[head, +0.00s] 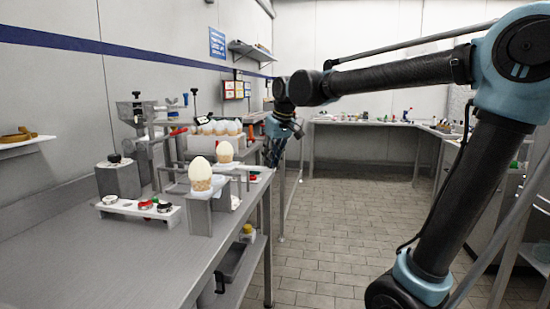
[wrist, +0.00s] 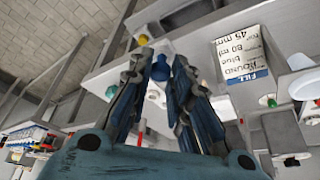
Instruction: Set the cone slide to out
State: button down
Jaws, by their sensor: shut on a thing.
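My gripper (head: 276,152) is at the far right end of the steel bench, by its edge. In the wrist view my gripper (wrist: 161,64) has its two fingers on either side of a blue knob (wrist: 160,71) and is shut on it. The knob sits near a pale plate (wrist: 105,78), which I take to be part of the cone slide; the slide's exact position is hard to tell. In the head view the knob is hidden by the fingers.
The steel bench (head: 130,262) runs along the left wall. A white strip with knobs (head: 140,208) and a grey box (head: 118,180) stand on it. A printed card (wrist: 242,55) reads "round blue 80 ml 45 mm". The tiled floor (head: 330,235) right of the bench is clear.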

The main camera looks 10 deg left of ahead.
jog(key=shift+w+d, duration=0.15)
jog(key=shift+d, duration=0.1)
jog(key=c, duration=1.5)
grip_release()
jog(key=shift+d+r, duration=0.1)
jog(key=shift+d, duration=0.05)
jog(key=shift+o, duration=0.2)
jog(key=shift+s+r, duration=0.2)
jog(key=shift+r, duration=0.05)
jog(key=v, duration=1.1)
jog(key=shift+d+r, duration=0.1)
